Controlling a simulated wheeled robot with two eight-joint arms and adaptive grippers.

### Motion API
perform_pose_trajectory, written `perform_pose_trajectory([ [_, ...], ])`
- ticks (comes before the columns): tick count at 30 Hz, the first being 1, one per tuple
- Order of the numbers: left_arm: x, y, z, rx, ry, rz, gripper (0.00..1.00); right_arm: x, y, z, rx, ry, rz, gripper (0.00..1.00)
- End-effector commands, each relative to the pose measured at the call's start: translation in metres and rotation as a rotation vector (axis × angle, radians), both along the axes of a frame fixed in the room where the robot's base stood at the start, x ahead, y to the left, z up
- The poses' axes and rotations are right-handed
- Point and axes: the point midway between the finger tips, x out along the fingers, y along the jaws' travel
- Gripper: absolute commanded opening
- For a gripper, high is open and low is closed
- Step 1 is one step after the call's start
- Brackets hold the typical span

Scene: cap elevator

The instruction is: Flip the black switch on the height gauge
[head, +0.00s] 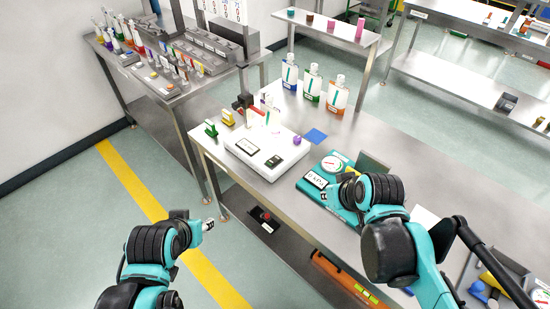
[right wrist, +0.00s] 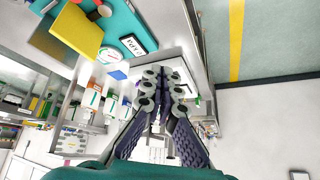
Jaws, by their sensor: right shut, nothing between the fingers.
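A white box-shaped device (head: 240,150) on the bench, which looks like the height gauge, has a display (head: 247,146) and a small black switch-like part (head: 274,161) on top. Which way that part is set is too small to tell. My right gripper (head: 325,196) is shut and empty at the teal gauge unit, right of the white device. In the right wrist view its closed fingers (right wrist: 163,78) overlap the white device (right wrist: 183,58), hiding part of it. My left gripper (head: 208,224) is beyond the bench's left edge over the floor; its opening is unclear.
The teal unit (head: 314,193) carries a round dial (head: 335,163) and a display (head: 315,180). Several bottles (head: 312,83) stand behind. Bare bench (head: 400,165) shows to the right.

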Motion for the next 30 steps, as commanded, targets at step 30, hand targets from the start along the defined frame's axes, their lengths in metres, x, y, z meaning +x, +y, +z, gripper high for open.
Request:
perform_pose_trajectory([
  [30,0.000,0.000,0.000,0.000,0.000,0.000,0.40,0.234,0.061,-0.044,0.206,-0.125,0.593,0.00],
])
